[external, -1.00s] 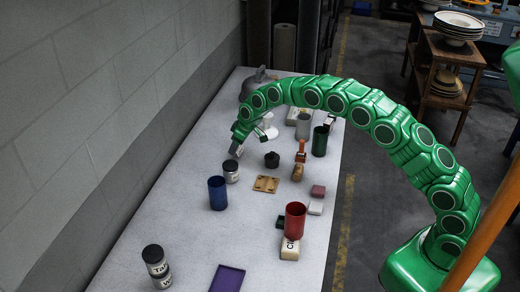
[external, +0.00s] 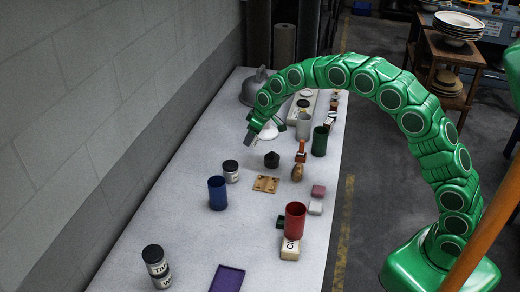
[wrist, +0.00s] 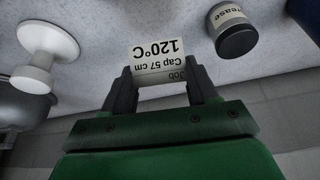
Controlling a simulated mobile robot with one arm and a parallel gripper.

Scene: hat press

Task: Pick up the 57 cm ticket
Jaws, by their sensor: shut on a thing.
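The 57 cm ticket (wrist: 156,56) is a small white card in the wrist view, printed "Job", "Cap 57 cm" and "120°C", upside down there. My gripper (wrist: 161,76) is shut on it, with one dark finger at each side edge of the card. In the external view my gripper (external: 251,138) hangs above the far left part of the table, beyond the dark-lidded white jar (external: 231,171). The ticket is too small there to make out clearly.
The wrist view shows a jar labelled "...ease" (wrist: 233,31) and a white pedestal (wrist: 36,74) near my gripper. A blue cup (external: 217,193), a black pot (external: 272,160), a wooden plate (external: 265,184) and a red cup (external: 295,221) stand nearer. The wall (external: 80,110) runs along the left.

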